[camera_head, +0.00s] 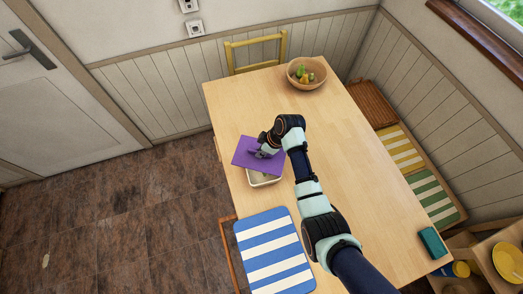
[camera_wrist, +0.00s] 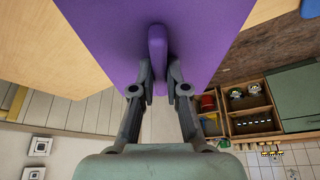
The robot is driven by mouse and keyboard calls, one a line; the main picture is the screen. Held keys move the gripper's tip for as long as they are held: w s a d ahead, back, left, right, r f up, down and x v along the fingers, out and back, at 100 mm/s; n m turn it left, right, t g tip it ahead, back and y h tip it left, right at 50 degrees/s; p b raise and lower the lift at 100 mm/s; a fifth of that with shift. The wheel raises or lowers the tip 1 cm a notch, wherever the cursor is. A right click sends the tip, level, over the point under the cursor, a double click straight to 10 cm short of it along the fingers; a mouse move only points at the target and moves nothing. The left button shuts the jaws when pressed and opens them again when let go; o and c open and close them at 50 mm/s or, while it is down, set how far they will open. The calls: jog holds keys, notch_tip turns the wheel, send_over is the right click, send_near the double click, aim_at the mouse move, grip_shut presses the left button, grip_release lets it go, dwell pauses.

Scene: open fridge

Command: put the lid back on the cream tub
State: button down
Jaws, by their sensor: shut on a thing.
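The purple lid (camera_head: 246,158) is a flat rectangle with a raised grip bar. It is in my gripper (camera_head: 262,152), above the wooden table near its left edge. In the wrist view the lid (camera_wrist: 110,45) fills the upper middle, and the fingers of my gripper (camera_wrist: 158,80) are shut on its purple bar (camera_wrist: 157,50). The cream tub (camera_head: 264,181) stands on the table under the lid. Only its front rim and wall show; the lid hides the rest. I cannot tell how big the gap between lid and tub is.
A blue-and-white striped mat (camera_head: 274,253) lies at the table's front left, close to the tub. A wooden bowl with fruit (camera_head: 307,73) stands at the far end. A teal box (camera_head: 432,243) is at the front right. The middle of the table (camera_head: 350,165) is clear.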

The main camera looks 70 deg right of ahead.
notch_tip(320, 180, down, 4)
jog(key=b, duration=0.3)
jog(key=shift+r, duration=0.15)
jog(key=shift+f+b, duration=0.45)
jog(key=shift+f, duration=0.35)
jog(key=shift+s+p, duration=0.1)
jog(key=shift+p, duration=0.25)
jog(key=shift+f, duration=0.15)
dwell(1.4)
jog(key=c, duration=0.6)
grip_release()
